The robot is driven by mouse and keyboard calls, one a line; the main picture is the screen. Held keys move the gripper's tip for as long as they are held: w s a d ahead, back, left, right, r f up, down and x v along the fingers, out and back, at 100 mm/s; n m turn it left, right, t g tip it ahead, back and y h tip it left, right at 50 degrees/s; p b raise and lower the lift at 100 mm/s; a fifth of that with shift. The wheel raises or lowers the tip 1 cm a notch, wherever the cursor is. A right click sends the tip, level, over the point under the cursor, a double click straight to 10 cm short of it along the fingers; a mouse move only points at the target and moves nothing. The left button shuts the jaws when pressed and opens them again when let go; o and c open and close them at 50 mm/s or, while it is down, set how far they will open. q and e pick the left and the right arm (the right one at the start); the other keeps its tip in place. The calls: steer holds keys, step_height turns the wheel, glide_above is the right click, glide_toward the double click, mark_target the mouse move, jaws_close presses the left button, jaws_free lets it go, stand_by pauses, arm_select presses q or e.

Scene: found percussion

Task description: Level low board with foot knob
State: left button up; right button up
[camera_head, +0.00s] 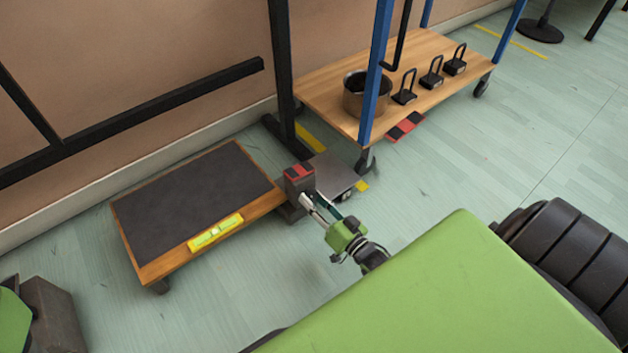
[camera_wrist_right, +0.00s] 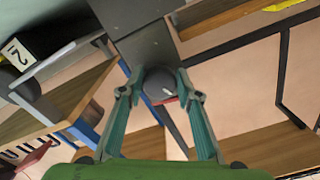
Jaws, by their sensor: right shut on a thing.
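The low board (camera_head: 190,200) is a wooden platform with a dark top, close to the floor at left in the head view. A yellow spirit level (camera_head: 215,232) lies along its front edge; its bubble is too small to read. A dark block (camera_head: 298,183) with a red and black top stands at the board's right end. My right gripper (camera_head: 316,206) is at this block. In the right wrist view its teal fingers (camera_wrist_right: 160,94) are shut on a dark round knob (camera_wrist_right: 160,80) with a pale mark. In the head view the knob is hidden. My left gripper is not in view.
A wooden trolley (camera_head: 440,60) with blue posts stands at the back right. It carries a metal pot (camera_head: 362,95) and several dark padlock-like blocks. A black post (camera_head: 284,70) rises behind the block.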

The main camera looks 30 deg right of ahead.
stand_by(0.5)
steer(key=o, duration=1.1)
steer(key=s, duration=1.2)
steer(key=shift+d, duration=0.45)
